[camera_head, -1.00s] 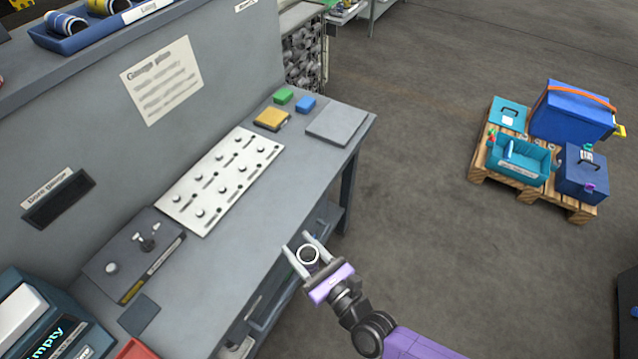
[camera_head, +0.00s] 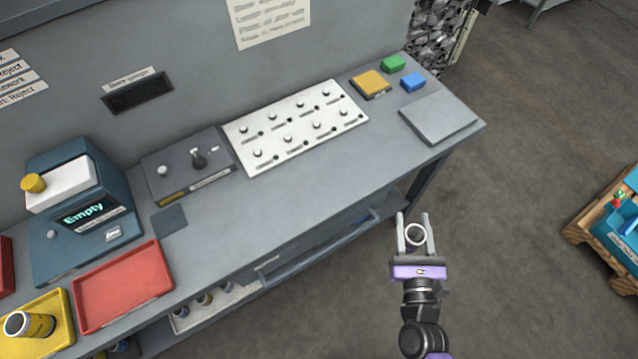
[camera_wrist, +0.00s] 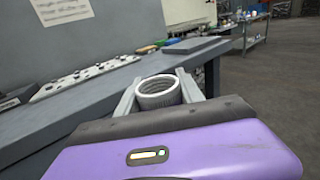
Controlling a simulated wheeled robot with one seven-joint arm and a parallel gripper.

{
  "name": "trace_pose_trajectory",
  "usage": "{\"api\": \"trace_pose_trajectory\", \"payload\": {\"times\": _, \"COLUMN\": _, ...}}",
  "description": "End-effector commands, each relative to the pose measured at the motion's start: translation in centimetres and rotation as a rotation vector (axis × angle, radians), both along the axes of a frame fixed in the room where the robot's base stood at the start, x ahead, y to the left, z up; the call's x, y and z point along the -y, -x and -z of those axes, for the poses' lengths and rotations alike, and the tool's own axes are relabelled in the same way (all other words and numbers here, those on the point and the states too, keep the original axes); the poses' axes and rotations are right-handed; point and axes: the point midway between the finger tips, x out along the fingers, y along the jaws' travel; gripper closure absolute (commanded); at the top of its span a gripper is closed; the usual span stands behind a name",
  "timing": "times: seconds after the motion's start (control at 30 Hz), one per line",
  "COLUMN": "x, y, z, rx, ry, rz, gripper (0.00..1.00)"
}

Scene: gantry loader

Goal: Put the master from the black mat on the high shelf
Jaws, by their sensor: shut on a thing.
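My gripper (camera_head: 413,217) is shut on a hollow grey ring-shaped cylinder with a pale rim, apparently the master (camera_head: 415,245). It is held upright between the fingers, off the front edge of the bench, over the floor in the head view. In the wrist view the master (camera_wrist: 158,101) shows ribbed walls and an open top. A small dark square mat (camera_head: 170,221) lies bare on the bench, left of centre. Only the edge of a high ledge (camera_head: 75,12) shows at the top left; its top surface is out of view.
The bench holds a white slotted panel (camera_head: 295,125), a dark gauge block (camera_head: 187,165), a teal "Empty" machine (camera_head: 85,215), a red tray (camera_head: 125,288) and a yellow tray (camera_head: 62,335) with a cylinder. A grey plate (camera_head: 440,118) lies at the right end. A pallet (camera_head: 590,235) stands far right.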

Motion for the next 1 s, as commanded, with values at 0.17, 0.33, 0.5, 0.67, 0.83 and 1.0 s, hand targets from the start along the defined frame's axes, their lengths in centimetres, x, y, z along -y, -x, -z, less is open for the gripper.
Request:
{"api": "trace_pose_trajectory", "payload": {"times": 0.17, "x": -0.7, "y": -0.4, "z": 1.9, "rx": 0.003, "ry": -0.002, "rz": -0.011, "gripper": 1.00}}
{"api": "trace_pose_trajectory", "payload": {"times": 0.33, "x": -4.5, "y": -2.7, "z": 1.0, "rx": 0.010, "ry": -0.005, "rz": -0.079, "gripper": 1.00}}
{"api": "trace_pose_trajectory", "payload": {"times": 0.5, "x": -10.0, "y": -5.9, "z": -2.5, "rx": 0.012, "ry": -0.004, "rz": -0.184, "gripper": 1.00}}
{"api": "trace_pose_trajectory", "payload": {"times": 0.67, "x": -14.8, "y": -8.5, "z": -7.5, "rx": 0.011, "ry": -0.002, "rz": -0.279, "gripper": 1.00}}
{"api": "trace_pose_trajectory", "payload": {"times": 0.83, "x": -19.7, "y": -11.0, "z": -14.1, "rx": 0.012, "ry": 0.000, "rz": -0.379, "gripper": 1.00}}
{"api": "trace_pose_trajectory", "payload": {"times": 1.0, "x": -23.0, "y": -12.8, "z": -20.1, "rx": 0.010, "ry": -0.001, "rz": -0.448, "gripper": 1.00}}
